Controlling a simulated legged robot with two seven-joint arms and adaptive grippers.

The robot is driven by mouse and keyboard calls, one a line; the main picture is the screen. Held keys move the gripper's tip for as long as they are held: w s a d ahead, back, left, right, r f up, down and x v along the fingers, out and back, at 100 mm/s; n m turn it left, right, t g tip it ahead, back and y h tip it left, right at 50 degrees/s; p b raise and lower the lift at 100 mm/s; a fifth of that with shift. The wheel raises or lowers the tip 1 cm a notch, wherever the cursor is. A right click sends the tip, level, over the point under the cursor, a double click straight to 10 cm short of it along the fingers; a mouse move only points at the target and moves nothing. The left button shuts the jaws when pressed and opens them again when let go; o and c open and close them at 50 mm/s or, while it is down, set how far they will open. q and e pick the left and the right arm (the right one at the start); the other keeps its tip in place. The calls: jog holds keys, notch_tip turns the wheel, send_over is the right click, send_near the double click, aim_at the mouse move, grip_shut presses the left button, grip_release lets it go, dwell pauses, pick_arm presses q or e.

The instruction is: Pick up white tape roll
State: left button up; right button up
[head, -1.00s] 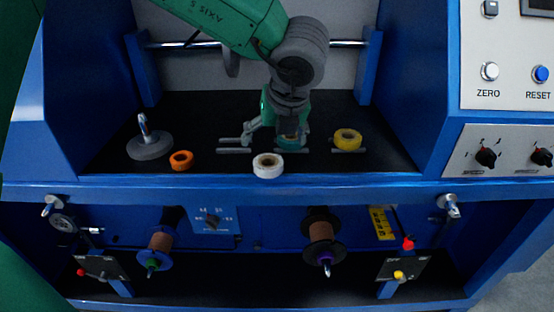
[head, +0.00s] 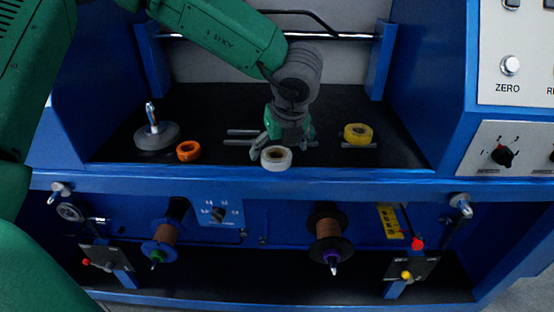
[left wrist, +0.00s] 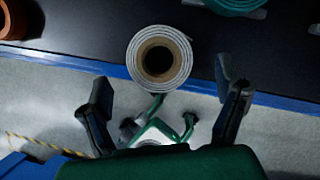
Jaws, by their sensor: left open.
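The white tape roll (head: 276,166) lies flat near the front edge of the black shelf, its brown core showing. My left gripper (head: 284,145) is just behind and above it in the head view, with its fingers spread. In the left wrist view the tape roll (left wrist: 139,80) sits ahead of the open fingers (left wrist: 166,90), roughly centred between them, and nothing is held. I cannot tell whether a finger touches the roll. My right gripper is in neither view.
An orange roll (head: 188,157) lies left of the white one, and a yellow roll (head: 358,139) lies to the right. A grey disc with an upright pin (head: 156,143) stands farther left. A raised blue edge (head: 330,177) runs along the shelf front.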

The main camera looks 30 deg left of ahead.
aim_at(277, 156)
pick_arm(q)
jog(key=x, duration=0.3)
jog(key=shift+f, duration=0.2)
jog(key=shift+r, duration=0.1)
jog(key=c, duration=1.4)
